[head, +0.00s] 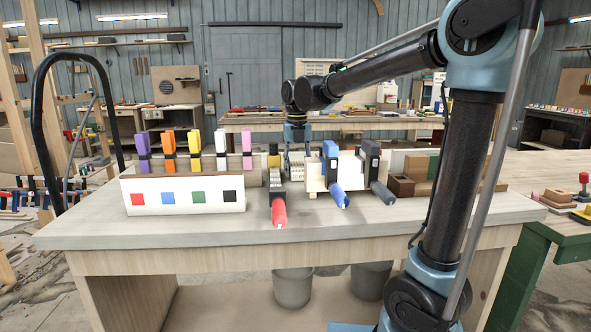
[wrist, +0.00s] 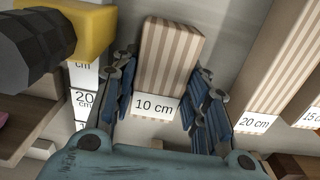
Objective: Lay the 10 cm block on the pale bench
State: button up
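The 10 cm block (wrist: 168,55) is a striped tan-and-brown block with a white "10 cm" label, standing in the middle of the wrist view. My gripper (wrist: 165,80) has its blue-padded fingers on either side of the block, with small gaps seeming to show, so it looks open around it. In the head view my gripper (head: 297,150) points down behind the row of tools and clamps, and its fingertips and the block are hidden there. A pale wooden bench (head: 120,236) fills the foreground of the head view, its front strip bare.
A striped 20 cm block (wrist: 265,80) stands right of the gripper. A yellow-and-black clamp (wrist: 75,30) is close on the left. A white box with coloured squares (head: 185,194) and red-handled (head: 279,213) and blue-handled (head: 338,195) clamps line the bench. A green bench (head: 575,220) adjoins at right.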

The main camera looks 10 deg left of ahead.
aim_at(297, 166)
jog(key=shift+o, duration=0.8)
jog(key=shift+r, duration=0.1)
notch_tip(297, 166, up, 12)
dwell(0.3)
